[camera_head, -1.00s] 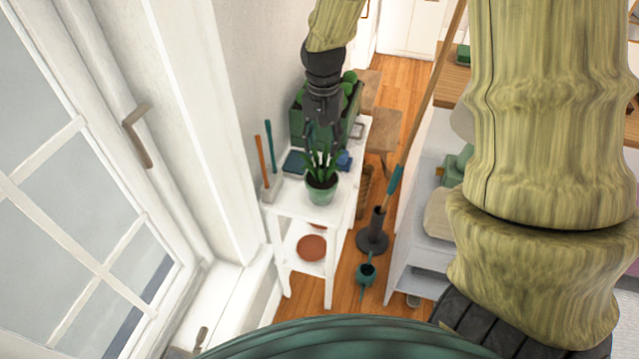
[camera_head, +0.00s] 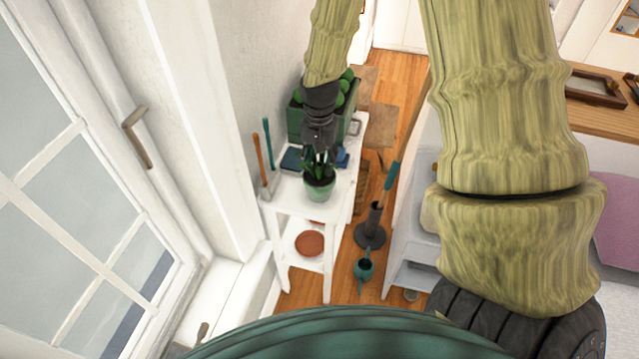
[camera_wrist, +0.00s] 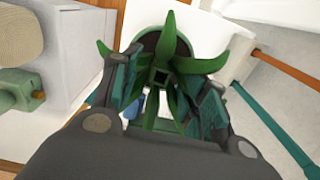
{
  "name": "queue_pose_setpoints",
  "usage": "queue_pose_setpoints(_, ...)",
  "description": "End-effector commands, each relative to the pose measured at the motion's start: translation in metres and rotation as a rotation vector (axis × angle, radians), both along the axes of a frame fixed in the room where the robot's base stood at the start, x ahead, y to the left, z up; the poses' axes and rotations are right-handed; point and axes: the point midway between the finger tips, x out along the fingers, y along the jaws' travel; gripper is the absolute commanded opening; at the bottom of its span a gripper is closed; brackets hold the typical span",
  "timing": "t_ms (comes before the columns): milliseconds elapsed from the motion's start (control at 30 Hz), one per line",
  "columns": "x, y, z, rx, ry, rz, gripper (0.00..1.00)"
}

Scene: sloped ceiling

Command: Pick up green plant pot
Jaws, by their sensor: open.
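The green plant pot (camera_head: 319,190) stands upright on the white shelf table (camera_head: 290,201) near its front edge, with a leafy plant in it. My gripper (camera_head: 318,160) is over the plant, pointing down. In the wrist view the leaves (camera_wrist: 165,75) spread between my two fingers (camera_wrist: 165,100), which are apart. I cannot tell whether the fingers touch the pot.
A green planter box (camera_head: 300,122) stands behind on the table. An orange-handled tool (camera_head: 260,160) and a teal-handled one (camera_head: 268,145) stand at its left. A window is at the left.

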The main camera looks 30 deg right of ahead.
Motion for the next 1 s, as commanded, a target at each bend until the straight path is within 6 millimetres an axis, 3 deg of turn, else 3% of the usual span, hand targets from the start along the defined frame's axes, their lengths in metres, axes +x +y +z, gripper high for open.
queue_pose_setpoints(233, -0.001, 0.0, -0.021, 0.0, 0.003, 0.0, 0.44)
queue_pose_setpoints(567, -0.001, 0.0, -0.026, 0.0, 0.0, -0.001, 0.44)
queue_pose_setpoints(833, -0.001, 0.0, -0.026, 0.0, 0.0, 0.0, 0.0)
queue_pose_setpoints(1000, -0.001, 0.0, -0.025, -0.001, 0.001, 0.0, 0.0)
